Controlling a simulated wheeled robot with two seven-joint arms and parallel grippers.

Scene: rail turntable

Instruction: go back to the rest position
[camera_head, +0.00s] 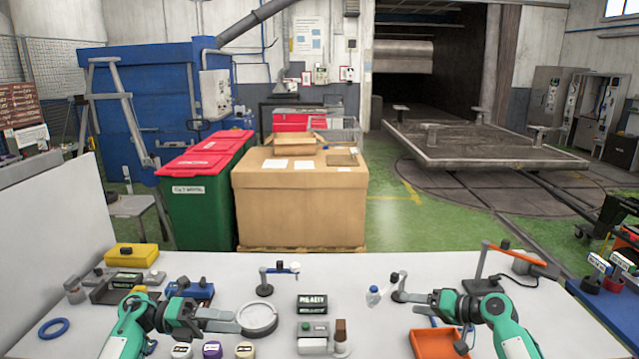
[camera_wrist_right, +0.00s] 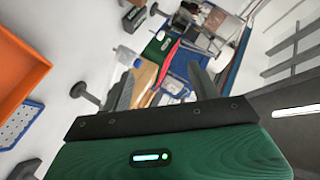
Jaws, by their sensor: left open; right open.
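My left gripper (camera_head: 238,321) is open over the left part of the white table, close to a round grey-rimmed dish (camera_head: 257,319); I cannot tell whether it touches the dish. My right gripper (camera_head: 415,302) is open over the right part of the table, pointing left, above and behind an orange tray (camera_head: 428,344). In the right wrist view its two fingers (camera_wrist_right: 160,88) stand apart with nothing held between them.
A small clear bottle (camera_head: 374,296) and a dark-based stand (camera_head: 264,289) are on the table (camera_head: 225,268). A black labelled box (camera_head: 312,304), a blue ring (camera_head: 54,328), a yellow case (camera_head: 131,256) and several small jars stand around. Behind the table are a cardboard box and bins.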

